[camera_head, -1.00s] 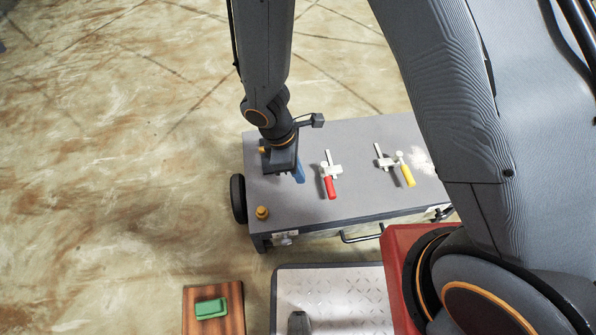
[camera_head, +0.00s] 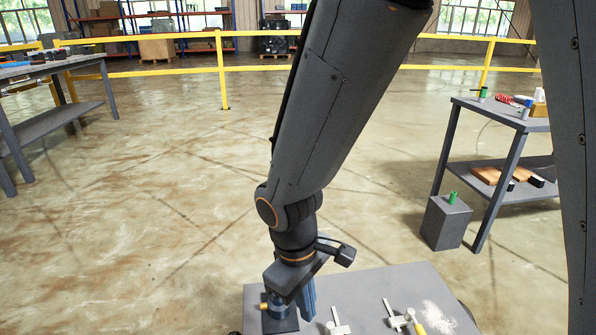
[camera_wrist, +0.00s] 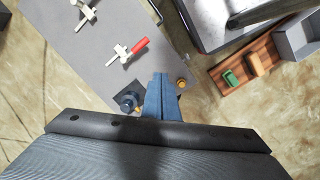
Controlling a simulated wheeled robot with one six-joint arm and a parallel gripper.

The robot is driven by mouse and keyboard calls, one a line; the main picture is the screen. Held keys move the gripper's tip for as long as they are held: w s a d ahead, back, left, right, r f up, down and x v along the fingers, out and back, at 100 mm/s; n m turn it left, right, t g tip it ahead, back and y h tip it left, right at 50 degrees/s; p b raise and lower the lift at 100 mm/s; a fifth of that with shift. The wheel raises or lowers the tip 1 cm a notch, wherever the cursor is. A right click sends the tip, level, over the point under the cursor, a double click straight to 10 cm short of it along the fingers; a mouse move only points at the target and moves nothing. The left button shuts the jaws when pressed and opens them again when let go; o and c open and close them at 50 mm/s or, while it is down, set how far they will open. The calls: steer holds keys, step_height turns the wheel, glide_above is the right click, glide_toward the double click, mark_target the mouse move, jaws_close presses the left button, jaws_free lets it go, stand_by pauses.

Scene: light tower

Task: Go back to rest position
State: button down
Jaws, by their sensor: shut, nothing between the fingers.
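My gripper (camera_head: 309,313) hangs low in the head view over the grey cart top (camera_head: 400,277), with its blue fingers pointing down. In the wrist view its fingers (camera_wrist: 160,80) are together, with nothing seen between them. A dark round fitting on a dark square plate (camera_wrist: 128,101) is beside the fingers, to their left. A small brass knob (camera_wrist: 182,83) shows to their right. A toggle clamp with a red handle (camera_wrist: 128,50) lies beyond on the cart top. My arm covers the middle of the head view.
A clamp with a yellow handle (camera_head: 412,322) is on the cart. A workbench (camera_head: 60,110) stands at left and another table (camera_head: 500,115) at right, with a grey box (camera_head: 446,222) beside it. A yellow railing (camera_head: 300,68) crosses behind. Open floor lies between.

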steer(key=s+r+m+y, duration=0.2)
steer(key=s+r+m, duration=0.35)
steer(key=r, duration=0.35)
steer(key=d+r+m+p, duration=0.2)
steer(key=d+r+p, duration=0.6)
steer(key=r+p, duration=0.2)
steer(key=s+d+r+m+p, duration=0.1)
steer(key=d+r+m+p, duration=0.2)
steer(key=d+r+p, duration=0.6)
step_height(320, 180, up, 2)
steer(key=p, duration=0.6)
steer(key=shift+s+d+r+h, duration=0.2)
steer(key=shift+s+d+h, duration=0.05)
steer(key=shift+h, duration=0.05)
